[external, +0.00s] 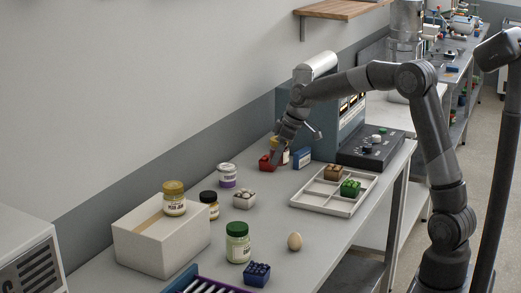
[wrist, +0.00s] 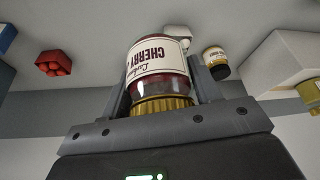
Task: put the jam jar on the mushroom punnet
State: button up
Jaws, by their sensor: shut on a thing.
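My gripper (external: 281,152) is shut on a jar with a gold lid and a white label reading "CHERRY", the cherry jam jar (wrist: 158,57) in the wrist view. The jar's lid faces my palm (wrist: 165,125), between the two fingers. In the external view the arm partly hides the jar (external: 285,158), toward the back of the table. The mushroom punnet (external: 244,199), a small grey tray with pale round tops, stands mid-table, nearer the camera than my gripper. A pale punnet, apparently the same one, shows partly behind the jar in the wrist view (wrist: 178,32).
A red punnet (external: 266,162) and blue box (external: 301,158) stand close to my gripper. A divided tray (external: 343,207) lies right. A white box (external: 150,250) carries a yellow-lidded jar (external: 173,200).

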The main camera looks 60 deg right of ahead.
jog(key=w+d+r, duration=0.1)
jog(key=w+d, duration=0.2)
send_over(238, 193)
jog(key=s+d, duration=0.1)
jog(key=s, duration=0.1)
notch_tip(238, 193, down, 6)
jog(key=shift+w+f, duration=0.15)
jog(key=shift+w+a+f, duration=0.1)
jog(key=shift+f, duration=2)
jog(key=shift+f, duration=0.1)
jog(key=o, duration=1.2)
jog(key=shift+o, duration=0.2)
